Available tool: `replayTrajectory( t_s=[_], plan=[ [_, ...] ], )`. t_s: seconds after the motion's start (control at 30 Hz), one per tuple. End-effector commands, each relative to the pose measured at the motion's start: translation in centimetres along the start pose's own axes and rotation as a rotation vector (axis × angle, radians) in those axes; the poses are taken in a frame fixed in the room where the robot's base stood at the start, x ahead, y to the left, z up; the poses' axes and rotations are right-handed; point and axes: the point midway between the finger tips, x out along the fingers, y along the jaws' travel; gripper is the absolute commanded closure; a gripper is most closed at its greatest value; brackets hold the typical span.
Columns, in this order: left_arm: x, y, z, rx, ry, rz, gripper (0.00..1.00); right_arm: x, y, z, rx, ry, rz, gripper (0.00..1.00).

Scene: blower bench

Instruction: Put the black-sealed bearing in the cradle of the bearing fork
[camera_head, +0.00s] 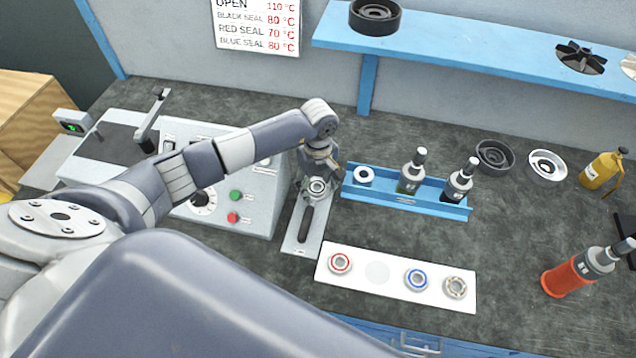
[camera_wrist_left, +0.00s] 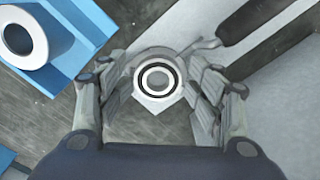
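The black-sealed bearing (camera_wrist_left: 157,79) shows in the left wrist view as a pale ring with a dark inner band, and in the head view (camera_head: 317,186). It lies at the cradle end of the bearing fork, whose dark handle (camera_head: 304,226) points toward the front. A grey rim shows around the bearing, seemingly the cradle. My left gripper (camera_head: 320,168) points down over it, one finger on each side; it also shows in the left wrist view (camera_wrist_left: 160,85). Its fingers look apart from the bearing, though the contact is partly hidden. My right gripper is out of view.
A white mat (camera_head: 318,270) holds red-sealed, blue-sealed and plain bearings and one empty spot. A blue rack (camera_head: 425,203) with a white ring and two dark-capped tools stands close right of my gripper. A control box (camera_head: 262,200) stands left. The bench at front right is mostly clear.

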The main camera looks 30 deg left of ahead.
Motion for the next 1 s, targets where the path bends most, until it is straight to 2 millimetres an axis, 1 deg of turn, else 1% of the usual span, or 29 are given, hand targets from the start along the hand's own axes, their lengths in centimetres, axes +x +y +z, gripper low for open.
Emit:
replayTrajectory(
  t_s=[0.03,0.3,0.4,0.5,0.6,0.7,1.0],
  plan=[
    [-1.2,0.2,-0.2,0.001,0.003,0.007,0.40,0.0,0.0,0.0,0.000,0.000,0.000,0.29],
    [-7.6,0.2,-0.2,0.000,0.005,0.009,0.40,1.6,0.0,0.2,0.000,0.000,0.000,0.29],
    [-9.6,0.2,-0.2,0.000,0.006,0.009,0.40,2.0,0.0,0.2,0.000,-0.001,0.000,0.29],
    [-11.0,0.2,-0.2,-0.001,0.004,0.008,0.40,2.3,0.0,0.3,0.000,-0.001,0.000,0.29],
    [-11.9,0.2,-0.1,0.000,0.003,0.006,0.40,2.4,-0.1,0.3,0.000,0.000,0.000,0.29],
    [-12.3,0.1,-0.1,-0.001,0.003,0.006,0.40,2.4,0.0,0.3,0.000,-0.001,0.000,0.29],
    [-12.4,0.1,-0.1,-0.001,0.003,0.005,0.40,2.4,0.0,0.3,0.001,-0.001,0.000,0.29]
  ],
)
